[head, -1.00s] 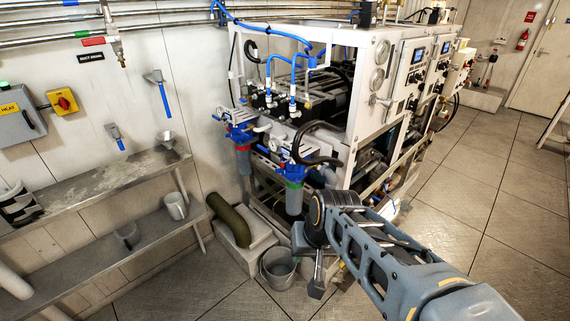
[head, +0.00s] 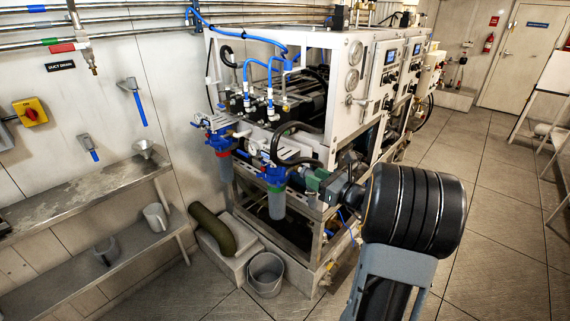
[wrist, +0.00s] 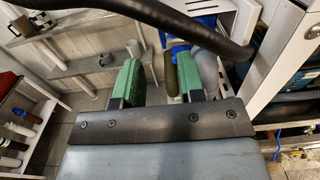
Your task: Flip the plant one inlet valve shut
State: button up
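I cannot single out the plant one inlet valve; no lever is clearly readable as it. The white-framed machine (head: 335,100) carries two blue-headed filter housings on its front, a nearer one (head: 277,204) and a farther one (head: 225,167), with pipe fittings around them. My gripper (head: 308,181) is just right of the nearer housing's head in the head view, partly hidden behind my own wrist. In the wrist view my gripper (wrist: 159,62) has its two green fingers apart, with nothing held between them. A filter housing (wrist: 206,70) shows beyond the right finger.
A black hose (wrist: 175,20) crosses close above the fingers in the wrist view. Wall shelves (head: 90,195) stand farther left. Floor at right (head: 500,210) is clear.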

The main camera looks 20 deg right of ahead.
aim_at(287, 163)
jog(key=p+x, duration=0.1)
jog(key=x, duration=1.1)
jog(key=shift+w+a+p, duration=0.2)
jog(key=shift+p, duration=0.15)
grip_shut()
